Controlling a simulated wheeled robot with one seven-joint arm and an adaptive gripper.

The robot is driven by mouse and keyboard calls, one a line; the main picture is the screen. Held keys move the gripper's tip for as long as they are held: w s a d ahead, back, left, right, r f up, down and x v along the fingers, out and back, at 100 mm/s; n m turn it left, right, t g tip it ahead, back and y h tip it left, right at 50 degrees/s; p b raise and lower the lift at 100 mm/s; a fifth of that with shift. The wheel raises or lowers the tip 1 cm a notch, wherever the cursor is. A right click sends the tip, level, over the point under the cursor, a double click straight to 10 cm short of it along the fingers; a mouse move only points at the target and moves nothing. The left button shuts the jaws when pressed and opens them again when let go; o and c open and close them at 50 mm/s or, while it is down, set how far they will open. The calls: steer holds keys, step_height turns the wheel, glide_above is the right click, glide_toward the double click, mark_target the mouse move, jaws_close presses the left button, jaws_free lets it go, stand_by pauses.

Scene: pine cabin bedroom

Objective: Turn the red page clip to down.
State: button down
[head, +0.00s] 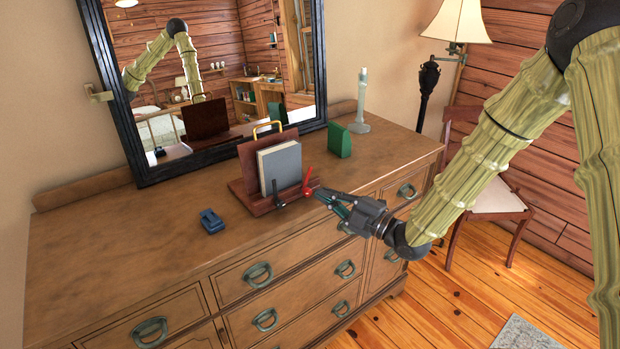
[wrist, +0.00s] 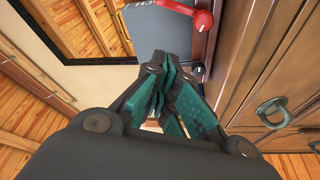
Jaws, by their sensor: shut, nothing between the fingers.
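The red page clip (head: 307,182) is at the right front of a brown wooden book stand (head: 262,205) on the dresser. Its lever points up from its pivot, beside the right edge of a grey book (head: 281,167). In the wrist view the red clip (wrist: 203,20) is at the top, partly cut off by the frame edge. My gripper (head: 319,192) is shut and empty, just right of the red clip, its fingertips apparently apart from it. It also shows in the wrist view (wrist: 165,62), with the fingers together.
A black clip (head: 276,195) is on the left of the stand's front. A blue object (head: 211,221) lies left on the dresser (head: 120,250). A green block (head: 338,141) and pale candlestick (head: 360,105) stand behind right. A mirror (head: 131,115) rises behind. The dresser's left top is clear.

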steer(key=w+a+p, duration=0.1)
steer(key=w, duration=0.1)
steer(key=w+a+p, duration=0.2)
steer(key=w, duration=0.1)
steer(key=w+a+p, duration=0.1)
steer(key=w+a, duration=0.1)
steer(key=shift+w+a+r, duration=0.15)
steer(key=shift+w+r, duration=0.05)
steer(key=shift+w, duration=0.1)
steer(key=shift+w+f+p, duration=0.15)
steer(key=shift+f+p, duration=0.05)
steer(key=shift+p, duration=0.1)
steer(key=shift+d, duration=0.2)
